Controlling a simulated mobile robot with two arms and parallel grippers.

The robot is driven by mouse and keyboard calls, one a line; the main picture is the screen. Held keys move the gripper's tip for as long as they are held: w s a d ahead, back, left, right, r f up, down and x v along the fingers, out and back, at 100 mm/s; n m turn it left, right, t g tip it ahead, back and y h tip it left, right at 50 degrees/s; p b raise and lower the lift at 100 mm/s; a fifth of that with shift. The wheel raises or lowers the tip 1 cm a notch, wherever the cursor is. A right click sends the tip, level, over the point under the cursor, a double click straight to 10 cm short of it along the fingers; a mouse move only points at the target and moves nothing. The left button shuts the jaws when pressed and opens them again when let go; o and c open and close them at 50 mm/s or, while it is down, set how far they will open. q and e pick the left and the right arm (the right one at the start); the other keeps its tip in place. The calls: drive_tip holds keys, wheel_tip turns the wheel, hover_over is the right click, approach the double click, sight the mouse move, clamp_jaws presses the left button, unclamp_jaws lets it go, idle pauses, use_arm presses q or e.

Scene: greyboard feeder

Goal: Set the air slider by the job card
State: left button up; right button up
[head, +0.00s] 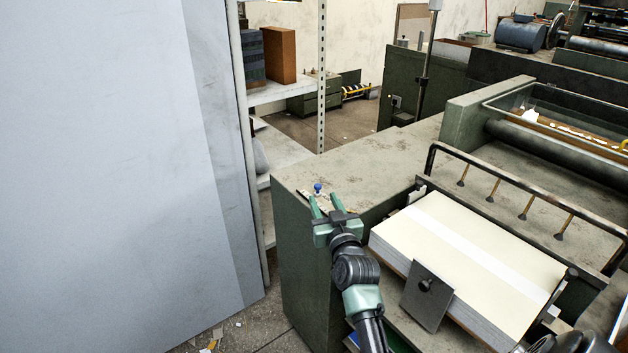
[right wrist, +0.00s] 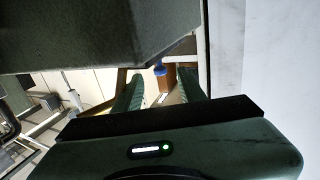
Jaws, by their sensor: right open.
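A small blue knob (head: 317,187), which looks like the air slider's, stands near the left end of the green machine's top. A pale strip (head: 305,194) lies beside it; its marks are too small to read. My right gripper (head: 325,203) is open just in front of the knob, its fingers pointing toward it. In the right wrist view the knob (right wrist: 160,69) shows beyond and between the two open fingers (right wrist: 160,88), with nothing held. Whether a finger touches it I cannot tell. I cannot make out a job card. My left gripper is out of view.
A stack of cream board (head: 470,245) lies right of my right arm, with a dark plate (head: 427,295) at its front. A black rail with several suckers (head: 515,190) spans above it. A large grey panel (head: 110,150) fills the left. The machine top (head: 375,160) behind the knob is clear.

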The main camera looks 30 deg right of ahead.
sight(319, 189)
drive_tip(key=x, duration=0.3)
drive_tip(key=shift+r, duration=0.35)
drive_tip(key=x, duration=0.2)
drive_tip(key=shift+w+d+f, duration=0.1)
drive_tip(key=shift+w+f, duration=0.1)
drive_tip(key=shift+w, duration=0.05)
drive_tip(key=shift+w+d, duration=0.15)
drive_tip(key=shift+w, duration=0.35)
clamp_jaws()
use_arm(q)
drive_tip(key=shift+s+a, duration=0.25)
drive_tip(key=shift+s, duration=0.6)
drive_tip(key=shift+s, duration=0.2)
